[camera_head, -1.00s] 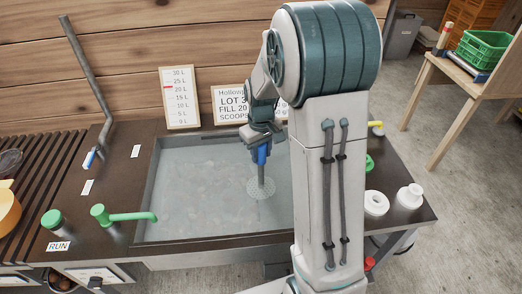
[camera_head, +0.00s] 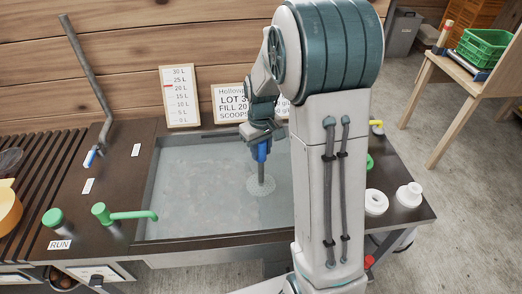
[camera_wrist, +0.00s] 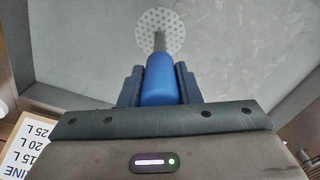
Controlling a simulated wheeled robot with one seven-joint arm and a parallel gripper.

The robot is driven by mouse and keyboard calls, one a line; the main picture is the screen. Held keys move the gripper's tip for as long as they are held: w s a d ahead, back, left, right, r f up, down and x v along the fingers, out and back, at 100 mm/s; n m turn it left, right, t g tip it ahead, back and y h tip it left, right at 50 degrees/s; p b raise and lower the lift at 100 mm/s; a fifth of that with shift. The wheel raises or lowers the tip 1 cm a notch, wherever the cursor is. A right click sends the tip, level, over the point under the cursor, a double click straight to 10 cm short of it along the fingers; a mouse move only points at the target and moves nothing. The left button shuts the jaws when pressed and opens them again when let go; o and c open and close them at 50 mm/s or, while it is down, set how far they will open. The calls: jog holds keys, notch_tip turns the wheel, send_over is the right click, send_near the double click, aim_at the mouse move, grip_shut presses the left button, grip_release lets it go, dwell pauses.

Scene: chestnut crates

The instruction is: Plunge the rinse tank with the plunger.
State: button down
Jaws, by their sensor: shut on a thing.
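My gripper (camera_head: 260,141) is shut on the blue handle of the plunger (camera_head: 262,153) and holds it upright over the rinse tank (camera_head: 148,194). The plunger's pale perforated disc (camera_head: 261,186) is at the end of its thin rod, within the tank's walls near the middle right. In the wrist view the blue handle (camera_wrist: 160,80) sits between the fingers, with the perforated disc (camera_wrist: 161,28) beyond it. The tank holds greyish water, and blurred pale shapes show in it. Exactly how deep the disc is I cannot tell. My arm hides the tank's right side.
A green tap (camera_head: 130,215) and a green knob (camera_head: 53,218) by the RUN label stand at the front left. A litre scale (camera_head: 180,97) and a lot sign (camera_head: 228,104) stand behind the tank. White round parts (camera_head: 409,195) lie at the right.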

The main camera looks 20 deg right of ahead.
aim_at(261, 160)
jog(key=shift+f+b, duration=2.15)
jog(key=shift+f, duration=0.45)
jog(key=shift+r+p, duration=2.1)
jog(key=shift+r, duration=0.85)
notch_tip(261, 160, up, 13)
jog(key=p, duration=0.9)
dwell(1.0)
